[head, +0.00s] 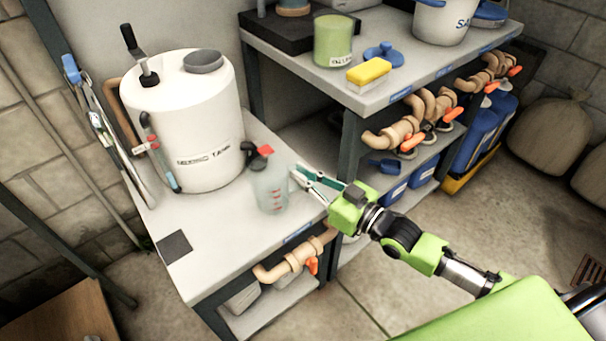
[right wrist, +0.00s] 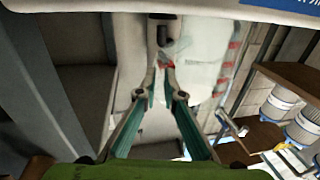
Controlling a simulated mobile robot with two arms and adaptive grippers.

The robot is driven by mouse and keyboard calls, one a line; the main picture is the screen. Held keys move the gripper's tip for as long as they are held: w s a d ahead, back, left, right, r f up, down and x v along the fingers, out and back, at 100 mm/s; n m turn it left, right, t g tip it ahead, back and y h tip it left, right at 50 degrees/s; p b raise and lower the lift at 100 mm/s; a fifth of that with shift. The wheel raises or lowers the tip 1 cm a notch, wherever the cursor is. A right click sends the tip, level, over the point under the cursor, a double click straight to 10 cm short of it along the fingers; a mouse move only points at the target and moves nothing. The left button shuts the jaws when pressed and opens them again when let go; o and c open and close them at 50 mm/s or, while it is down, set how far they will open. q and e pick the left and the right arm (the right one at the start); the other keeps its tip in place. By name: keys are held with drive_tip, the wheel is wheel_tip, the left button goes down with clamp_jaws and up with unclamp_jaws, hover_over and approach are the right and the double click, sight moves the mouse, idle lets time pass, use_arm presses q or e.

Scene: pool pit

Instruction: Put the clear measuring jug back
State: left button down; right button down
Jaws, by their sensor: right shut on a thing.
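The clear measuring jug (head: 271,190) has red marks on its side. It is upright at the right part of the white bench, in front of the tank's tap. I cannot tell whether its base touches the bench top. My right gripper (head: 297,176) reaches in from the right and is shut on the jug at its handle side. The handle itself is mostly hidden by the fingers. My left gripper is not in view.
A white tank (head: 190,125) with a black and red tap (head: 259,153) stands behind the jug. A dark square (head: 174,246) lies on the bench's front left. The higher shelf unit holds a green container (head: 334,42) and a yellow sponge (head: 368,72). Pipes with orange valves (head: 298,260) run below.

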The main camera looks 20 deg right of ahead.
drive_tip(key=c, duration=2.2)
unclamp_jaws()
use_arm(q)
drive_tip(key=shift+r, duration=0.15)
use_arm(e)
drive_tip(key=shift+o, duration=0.2)
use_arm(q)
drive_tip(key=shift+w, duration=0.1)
